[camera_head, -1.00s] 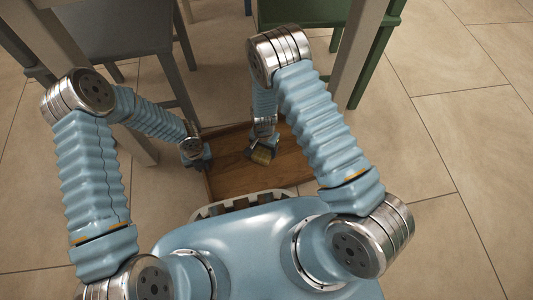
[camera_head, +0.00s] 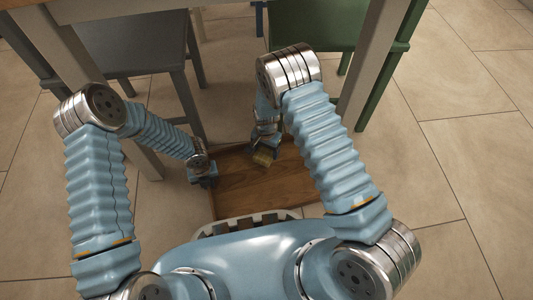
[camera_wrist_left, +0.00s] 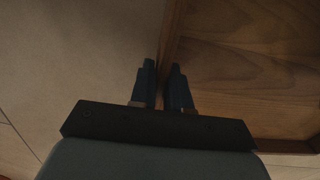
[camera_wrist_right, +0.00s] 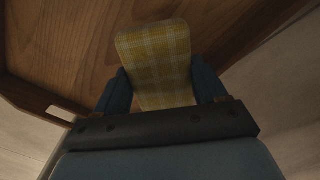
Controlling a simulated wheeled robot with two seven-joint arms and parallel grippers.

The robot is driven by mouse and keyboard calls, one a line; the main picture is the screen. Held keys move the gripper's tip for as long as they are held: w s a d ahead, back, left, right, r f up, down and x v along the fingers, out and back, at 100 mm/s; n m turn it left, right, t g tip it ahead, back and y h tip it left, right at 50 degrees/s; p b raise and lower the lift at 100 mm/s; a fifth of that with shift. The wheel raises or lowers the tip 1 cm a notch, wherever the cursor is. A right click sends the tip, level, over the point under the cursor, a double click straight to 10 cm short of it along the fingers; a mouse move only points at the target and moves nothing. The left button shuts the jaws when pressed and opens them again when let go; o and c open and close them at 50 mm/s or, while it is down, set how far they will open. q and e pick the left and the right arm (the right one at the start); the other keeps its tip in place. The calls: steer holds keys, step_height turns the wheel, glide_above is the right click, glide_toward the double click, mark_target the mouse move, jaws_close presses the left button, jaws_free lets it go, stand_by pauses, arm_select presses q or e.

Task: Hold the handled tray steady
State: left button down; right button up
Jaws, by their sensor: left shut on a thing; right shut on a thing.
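The wooden tray (camera_head: 258,190) lies low in front of my base in the head view. My left gripper (camera_head: 205,181) is at its left side. In the left wrist view the left gripper's fingers (camera_wrist_left: 162,85) are shut on the thin tray wall, with the tray's wooden floor (camera_wrist_left: 245,65) to the right. My right gripper (camera_head: 262,150) is over the tray, shut on a yellow plaid item (camera_wrist_right: 158,62), which also shows small in the head view (camera_head: 262,159). A slot in the tray's end wall shows in the right wrist view. I cannot tell whether the plaid item touches the tray.
A grey chair (camera_head: 135,45) stands behind to the left and a green chair (camera_head: 310,25) behind to the right. Table legs (camera_head: 375,65) flank the space beyond the tray. Tiled floor (camera_head: 460,130) is open at the right.

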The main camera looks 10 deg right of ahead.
steer(key=shift+r, duration=2)
arm_select(q)
steer(key=c, duration=1)
jaws_free()
step_height(320, 180, up, 12)
steer(key=shift+s, duration=0.1)
arm_select(e)
steer(key=shift+s, duration=0.1)
